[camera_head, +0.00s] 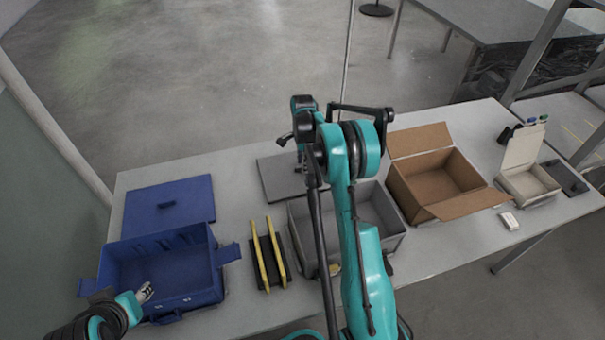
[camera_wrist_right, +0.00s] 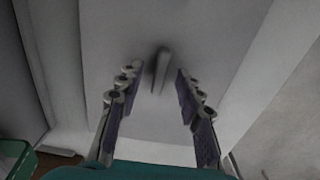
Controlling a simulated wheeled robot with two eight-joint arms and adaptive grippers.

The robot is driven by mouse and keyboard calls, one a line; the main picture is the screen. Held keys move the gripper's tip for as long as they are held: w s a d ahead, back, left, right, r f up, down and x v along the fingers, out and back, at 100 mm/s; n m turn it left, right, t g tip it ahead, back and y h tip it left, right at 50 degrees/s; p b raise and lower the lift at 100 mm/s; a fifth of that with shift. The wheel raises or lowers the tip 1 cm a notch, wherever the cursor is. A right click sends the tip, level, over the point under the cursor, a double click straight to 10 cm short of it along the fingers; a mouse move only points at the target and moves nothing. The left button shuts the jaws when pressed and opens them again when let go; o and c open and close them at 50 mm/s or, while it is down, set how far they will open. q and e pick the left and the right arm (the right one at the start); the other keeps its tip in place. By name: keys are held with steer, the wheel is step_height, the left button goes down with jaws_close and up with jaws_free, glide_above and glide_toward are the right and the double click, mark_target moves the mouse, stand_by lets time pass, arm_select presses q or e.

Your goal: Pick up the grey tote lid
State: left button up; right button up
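The grey tote lid (camera_head: 275,180) lies flat on the table behind the grey tote (camera_head: 391,232), partly hidden by my right arm. In the right wrist view, the lid (camera_wrist_right: 112,55) fills much of the picture, with a narrow raised handle (camera_wrist_right: 160,66) on it. My right gripper (camera_wrist_right: 157,75) is open, pointing down over the lid, with its fingers on either side of the handle. They do not appear closed on it. My left gripper (camera_head: 146,292) is low at the left over the blue tote (camera_head: 203,295); its finger opening is too small to tell.
A blue lid (camera_head: 190,201) lies behind the blue tote. A black and yellow rack (camera_head: 268,262) stands between the totes. An open cardboard box (camera_head: 472,208) and a small pale box (camera_head: 519,160) stand to the right. Bare table lies left of the grey lid.

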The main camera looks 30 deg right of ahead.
steer(key=shift+f, duration=0.6)
steer(key=shift+r, duration=0.1)
jaws_close()
